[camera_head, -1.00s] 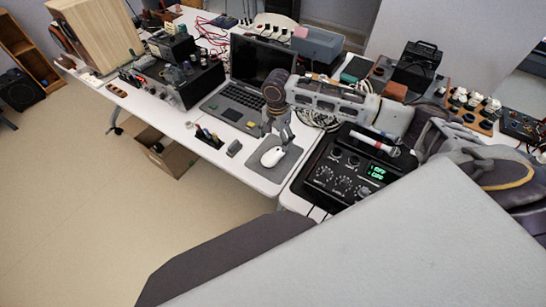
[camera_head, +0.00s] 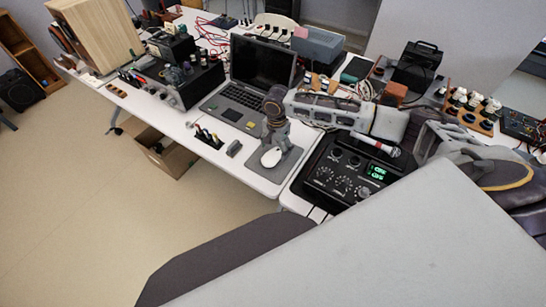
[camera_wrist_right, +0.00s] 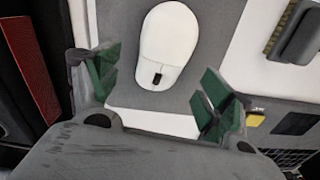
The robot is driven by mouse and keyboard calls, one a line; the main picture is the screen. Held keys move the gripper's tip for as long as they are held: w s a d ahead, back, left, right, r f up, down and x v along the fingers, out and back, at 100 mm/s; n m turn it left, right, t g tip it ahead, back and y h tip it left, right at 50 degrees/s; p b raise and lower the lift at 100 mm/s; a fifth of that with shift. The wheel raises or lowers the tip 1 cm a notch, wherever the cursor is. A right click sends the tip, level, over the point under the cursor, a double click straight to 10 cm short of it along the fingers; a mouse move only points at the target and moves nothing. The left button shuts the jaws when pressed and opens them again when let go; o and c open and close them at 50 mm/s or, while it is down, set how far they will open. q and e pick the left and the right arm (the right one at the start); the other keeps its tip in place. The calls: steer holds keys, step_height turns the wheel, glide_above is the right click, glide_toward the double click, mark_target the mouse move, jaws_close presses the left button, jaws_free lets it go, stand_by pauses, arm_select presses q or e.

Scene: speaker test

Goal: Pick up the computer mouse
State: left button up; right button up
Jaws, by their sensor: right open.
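The white computer mouse (camera_head: 271,158) lies on a grey mouse pad (camera_head: 284,169) near the front edge of the white table. My right gripper (camera_head: 274,144) is just above and behind the mouse in the head view and partly covers it. In the right wrist view the mouse (camera_wrist_right: 168,40) lies on the pad (camera_wrist_right: 125,45), beyond the green-padded fingertips of my right gripper (camera_wrist_right: 160,88). The fingers are apart with nothing between them. My left gripper is not in view.
A laptop (camera_head: 248,85) stands open behind the pad. A pen holder (camera_head: 208,138) and a small grey block (camera_head: 234,148) lie left of it. A black mixer (camera_head: 345,170) with a microphone (camera_head: 375,144) on it is close on the right.

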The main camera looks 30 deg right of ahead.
mark_target(276, 152)
step_height(276, 152, down, 2)
steer(key=shift+f, duration=0.5)
steer(key=shift+c, duration=0.5)
steer(key=c, duration=0.9)
steer(key=shift+c, duration=0.8)
steer(key=shift+r, duration=0.5)
step_height(276, 152, up, 8)
steer(key=shift+f, duration=0.1)
steer(key=shift+r+p, duration=0.3)
steer(key=shift+r, duration=0.3)
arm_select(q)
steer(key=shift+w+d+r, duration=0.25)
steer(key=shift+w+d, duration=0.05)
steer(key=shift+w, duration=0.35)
